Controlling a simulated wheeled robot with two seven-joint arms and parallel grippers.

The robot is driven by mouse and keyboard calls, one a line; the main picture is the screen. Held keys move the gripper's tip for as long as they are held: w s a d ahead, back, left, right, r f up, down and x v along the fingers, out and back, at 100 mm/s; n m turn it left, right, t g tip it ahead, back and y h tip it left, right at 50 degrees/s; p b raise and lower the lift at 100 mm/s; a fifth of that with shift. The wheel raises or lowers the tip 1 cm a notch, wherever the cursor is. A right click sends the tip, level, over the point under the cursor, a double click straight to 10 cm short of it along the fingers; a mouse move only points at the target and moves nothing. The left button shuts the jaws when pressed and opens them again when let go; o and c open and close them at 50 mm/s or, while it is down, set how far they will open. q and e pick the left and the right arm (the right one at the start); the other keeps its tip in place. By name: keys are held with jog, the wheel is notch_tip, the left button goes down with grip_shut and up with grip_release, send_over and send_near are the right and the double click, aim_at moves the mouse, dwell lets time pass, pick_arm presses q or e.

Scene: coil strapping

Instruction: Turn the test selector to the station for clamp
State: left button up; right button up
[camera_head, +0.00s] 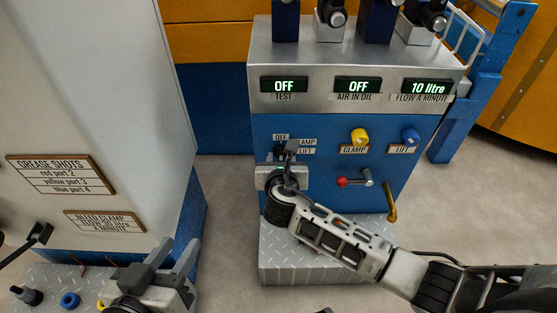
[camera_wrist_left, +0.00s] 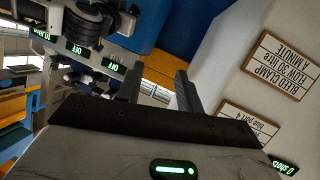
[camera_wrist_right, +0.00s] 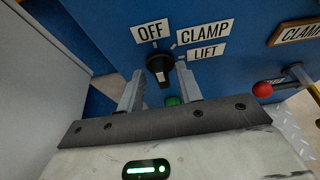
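The test selector (camera_wrist_right: 160,68) is a black knob on the blue panel in the right wrist view. Labels OFF (camera_wrist_right: 150,31), CLAMP (camera_wrist_right: 205,33) and LIFT (camera_wrist_right: 207,52) stand above and right of it. I cannot tell surely which label it points to. My right gripper (camera_wrist_right: 160,88) is open, its fingers either side of the knob; contact is unclear. In the head view my right gripper (camera_head: 286,160) hides the knob. The TEST display (camera_head: 284,85) reads OFF. My left gripper (camera_head: 162,262) is open and empty at lower left; its fingers also show in the left wrist view (camera_wrist_left: 158,88).
The panel has a yellow clamp button (camera_head: 359,136), a blue lift button (camera_head: 410,136), a red-knobbed lever (camera_head: 342,182) and a brass handle (camera_head: 391,205). A pale cabinet (camera_head: 100,90) with signs stands left. Grey floor (camera_head: 225,200) lies between.

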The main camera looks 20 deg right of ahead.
jog(key=shift+w, duration=0.15)
jog(key=shift+c, duration=0.2)
grip_shut()
jog(key=shift+d, duration=0.1)
